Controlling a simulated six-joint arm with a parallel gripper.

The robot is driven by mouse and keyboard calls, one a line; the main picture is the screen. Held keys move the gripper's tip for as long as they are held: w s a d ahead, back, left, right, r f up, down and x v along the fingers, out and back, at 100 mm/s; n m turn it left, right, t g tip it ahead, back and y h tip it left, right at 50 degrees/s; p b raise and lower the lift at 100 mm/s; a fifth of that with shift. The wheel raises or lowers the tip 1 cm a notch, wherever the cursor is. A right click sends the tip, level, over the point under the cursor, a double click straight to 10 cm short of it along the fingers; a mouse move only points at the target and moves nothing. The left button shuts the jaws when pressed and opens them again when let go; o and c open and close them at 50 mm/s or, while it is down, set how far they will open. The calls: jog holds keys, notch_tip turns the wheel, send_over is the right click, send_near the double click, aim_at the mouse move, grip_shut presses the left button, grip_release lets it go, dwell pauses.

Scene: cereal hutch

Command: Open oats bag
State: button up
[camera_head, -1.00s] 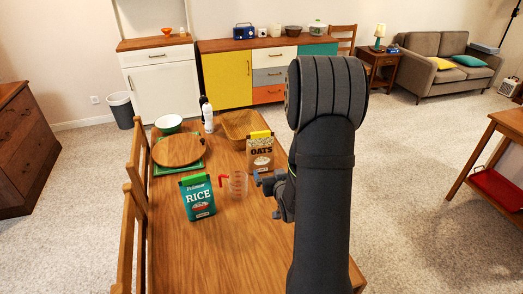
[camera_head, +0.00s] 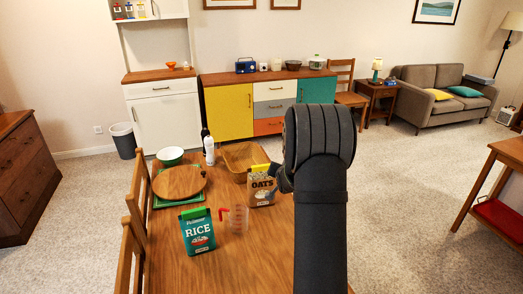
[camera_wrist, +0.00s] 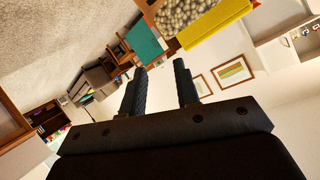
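The oats bag (camera_head: 262,190) stands upright on the wooden table in the head view, with a yellow strip along its top. In the wrist view part of the oats bag (camera_wrist: 188,20) shows at the top edge, its yellow strip (camera_wrist: 216,26) running diagonally beyond my fingertips. My gripper (camera_wrist: 160,67) is open, with an empty gap between its two dark fingers. In the head view my gripper (camera_head: 277,174) is at the right side of the bag's top, partly hidden by my arm. I cannot tell whether it touches the bag.
A green rice bag (camera_head: 198,232) and a clear measuring cup with a red handle (camera_head: 238,218) stand in front of the oats bag. A wooden tray (camera_head: 244,152) is behind it. A round wooden board (camera_head: 178,182) and bottles (camera_head: 209,150) are to the left.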

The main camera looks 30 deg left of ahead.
jog(key=w+a+m+g+h, duration=0.2)
jog(key=w+a+m, duration=0.1)
jog(key=w, duration=0.3)
notch_tip(320, 180, up, 7)
jog(key=m+g+h, duration=0.5)
jog(key=m+g, duration=0.3)
jog(key=g, duration=0.1)
send_over(262, 167)
jog(key=shift+w+a+r, duration=0.15)
jog(key=shift+w+a, duration=0.15)
jog(key=shift+w, duration=0.05)
jog(key=shift+s+f, duration=0.1)
jog(key=shift+f, duration=2.1)
jog(key=shift+f, duration=0.3)
jog(key=shift+f, duration=1.95)
